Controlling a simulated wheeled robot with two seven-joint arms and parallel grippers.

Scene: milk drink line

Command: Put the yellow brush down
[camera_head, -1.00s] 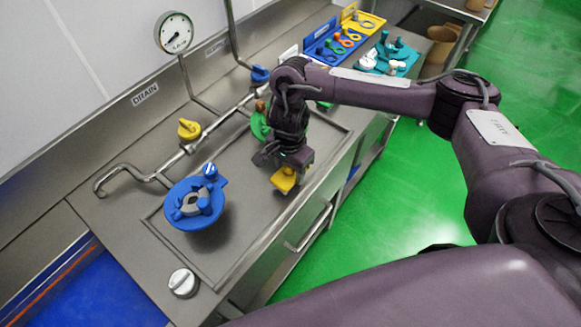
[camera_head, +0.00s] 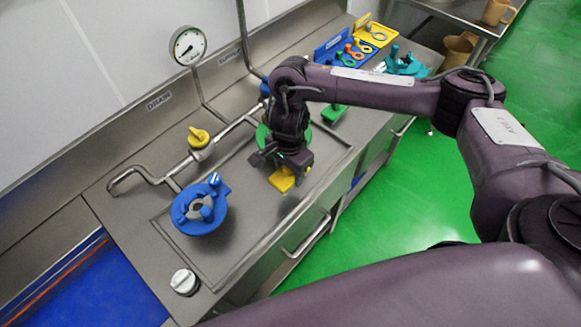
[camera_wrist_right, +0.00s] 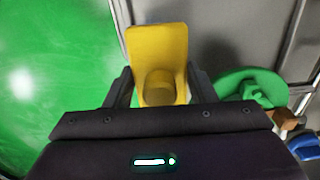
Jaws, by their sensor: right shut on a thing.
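The yellow brush (camera_head: 282,180) hangs below my right gripper (camera_head: 285,164), over the front part of the steel counter. In the right wrist view the yellow brush (camera_wrist_right: 158,65) sits between the two fingers of my right gripper (camera_wrist_right: 158,88), which are shut on its round stub. A dark blurred shadow lies beside it on the steel. I cannot tell whether the brush touches the counter. My left gripper is not in view.
A blue round part (camera_head: 199,208) stands on the counter to the left of the brush. A green part (camera_wrist_right: 250,88) lies close by. A silver knob (camera_head: 184,282) sits near the front corner. Pipes with a yellow valve handle (camera_head: 199,137) run behind.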

